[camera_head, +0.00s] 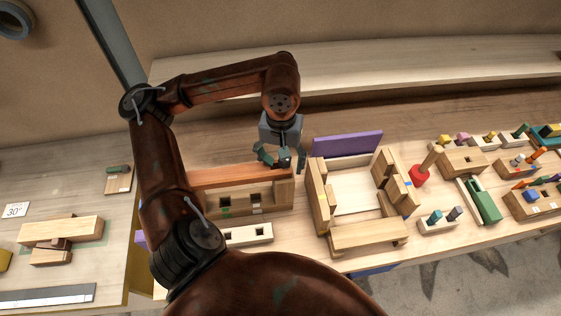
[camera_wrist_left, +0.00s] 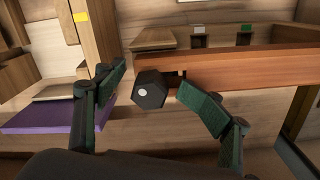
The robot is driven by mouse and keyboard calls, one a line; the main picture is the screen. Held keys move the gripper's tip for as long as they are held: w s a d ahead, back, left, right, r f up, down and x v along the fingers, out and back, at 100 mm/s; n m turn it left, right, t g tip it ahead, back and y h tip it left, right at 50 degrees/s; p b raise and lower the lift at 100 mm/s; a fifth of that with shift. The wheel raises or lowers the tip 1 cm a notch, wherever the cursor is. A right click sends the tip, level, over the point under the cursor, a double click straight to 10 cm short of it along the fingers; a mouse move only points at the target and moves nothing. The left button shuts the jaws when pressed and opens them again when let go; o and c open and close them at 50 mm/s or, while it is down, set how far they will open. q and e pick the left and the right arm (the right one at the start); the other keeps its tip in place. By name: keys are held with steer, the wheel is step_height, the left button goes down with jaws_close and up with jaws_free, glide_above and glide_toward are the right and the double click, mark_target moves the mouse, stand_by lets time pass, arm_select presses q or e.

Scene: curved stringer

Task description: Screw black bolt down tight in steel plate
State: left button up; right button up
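The black bolt (camera_wrist_left: 149,90) shows its hexagonal head with a pale dot in the left wrist view, at the end of a reddish-brown bar (camera_wrist_left: 235,72). My left gripper (camera_head: 281,160) is over the right end of that bar in the head view. Its green-dark fingers (camera_wrist_left: 153,80) stand apart on either side of the bolt head, with gaps visible, so it is open and not gripping. The bolt's shank is hidden. I cannot make out a steel plate at the bolt. My right gripper is not in view.
A wooden frame with a purple board (camera_head: 347,143) stands right of the gripper. A red-based peg (camera_head: 419,175), a green block (camera_head: 482,201) and several small wooden fixtures lie farther right. A wooden block with square holes (camera_head: 222,203) sits below the bar. A long pale shelf (camera_head: 400,72) runs behind.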

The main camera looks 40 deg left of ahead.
arm_select(q)
steer(key=n, duration=0.6)
steer(key=shift+s, duration=0.15)
steer(key=n, duration=0.6)
steer(key=shift+d, duration=0.25)
steer(key=shift+r, duration=0.65)
steer(key=shift+c, duration=0.4)
steer(key=shift+s, duration=0.1)
steer(key=c, duration=0.8)
steer(key=o, duration=1.2)
steer(key=shift+a, duration=0.1)
